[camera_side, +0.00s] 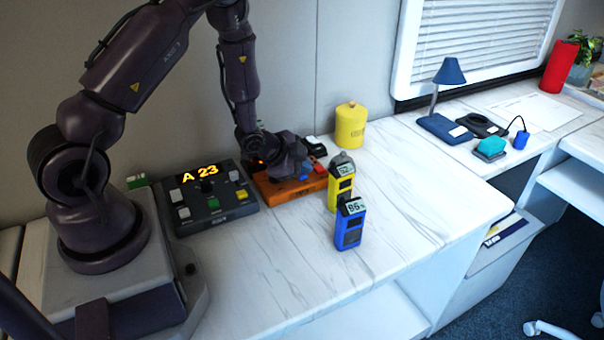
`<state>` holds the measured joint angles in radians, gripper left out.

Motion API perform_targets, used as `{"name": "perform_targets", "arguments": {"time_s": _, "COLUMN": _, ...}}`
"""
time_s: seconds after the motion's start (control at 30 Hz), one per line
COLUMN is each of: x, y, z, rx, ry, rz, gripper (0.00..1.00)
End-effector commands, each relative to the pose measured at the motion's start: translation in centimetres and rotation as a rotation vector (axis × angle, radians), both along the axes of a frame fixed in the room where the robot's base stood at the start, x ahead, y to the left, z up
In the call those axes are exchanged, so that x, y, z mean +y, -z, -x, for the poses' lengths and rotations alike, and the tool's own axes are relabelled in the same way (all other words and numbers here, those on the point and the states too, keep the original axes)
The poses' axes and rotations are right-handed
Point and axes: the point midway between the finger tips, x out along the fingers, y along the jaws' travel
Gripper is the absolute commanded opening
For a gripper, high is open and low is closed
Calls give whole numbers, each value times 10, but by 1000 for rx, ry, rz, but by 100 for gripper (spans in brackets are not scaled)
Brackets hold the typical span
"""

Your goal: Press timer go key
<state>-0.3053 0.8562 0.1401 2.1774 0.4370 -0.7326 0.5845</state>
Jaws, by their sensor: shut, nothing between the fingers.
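A dark box with a lit display reading "A 23" (210,200) lies on the white counter beside my arm. It has white, green and yellow keys and a dark knob. An orange device (298,191) lies to its right, with a red and a blue key showing near its far edge and right part. Which of the two is the timer, and which key is go, I cannot tell. My gripper (302,173) is shut and low over the orange device, hiding part of its top. Whether it touches a key cannot be seen.
A yellow meter (341,188) and a blue meter (349,225) stand upright close to the orange device's right end. A yellow canister (351,125) stands behind. A blue lamp (449,75) stands farther back.

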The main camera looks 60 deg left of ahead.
Motion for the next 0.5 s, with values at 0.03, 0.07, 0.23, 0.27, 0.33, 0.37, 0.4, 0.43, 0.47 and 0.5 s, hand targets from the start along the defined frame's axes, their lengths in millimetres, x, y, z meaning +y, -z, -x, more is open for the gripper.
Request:
{"name": "perform_targets", "arguments": {"time_s": 0.03, "x": 0, "y": 1, "z": 0, "rx": 0, "ry": 0, "rz": 0, "gripper": 0}}
{"name": "perform_targets", "arguments": {"time_s": 0.07, "x": 0, "y": 1, "z": 0, "rx": 0, "ry": 0, "rz": 0, "gripper": 0}}
{"name": "perform_targets", "arguments": {"time_s": 0.23, "x": 0, "y": 3, "z": 0, "rx": 0, "ry": 0, "rz": 0, "gripper": 0}}
{"name": "perform_targets", "arguments": {"time_s": 0.27, "x": 0, "y": 4, "z": 0, "rx": 1, "ry": 0, "rz": 0, "gripper": 0}}
{"name": "perform_targets", "arguments": {"time_s": 0.33, "x": 0, "y": 5, "z": 0, "rx": 1, "ry": 0, "rz": 0, "gripper": 0}}
{"name": "perform_targets", "arguments": {"time_s": 0.37, "x": 0, "y": 5, "z": 0, "rx": 1, "ry": 0, "rz": 0, "gripper": 0}}
{"name": "perform_targets", "arguments": {"time_s": 0.4, "x": 0, "y": 6, "z": 0, "rx": 1, "ry": 0, "rz": 0, "gripper": 0}}
{"name": "perform_targets", "arguments": {"time_s": 0.43, "x": 0, "y": 6, "z": 0, "rx": 1, "ry": 0, "rz": 0, "gripper": 0}}
{"name": "perform_targets", "arguments": {"time_s": 0.47, "x": 0, "y": 6, "z": 0, "rx": 1, "ry": 0, "rz": 0, "gripper": 0}}
{"name": "perform_targets", "arguments": {"time_s": 0.5, "x": 0, "y": 6, "z": 0, "rx": 1, "ry": 0, "rz": 0, "gripper": 0}}
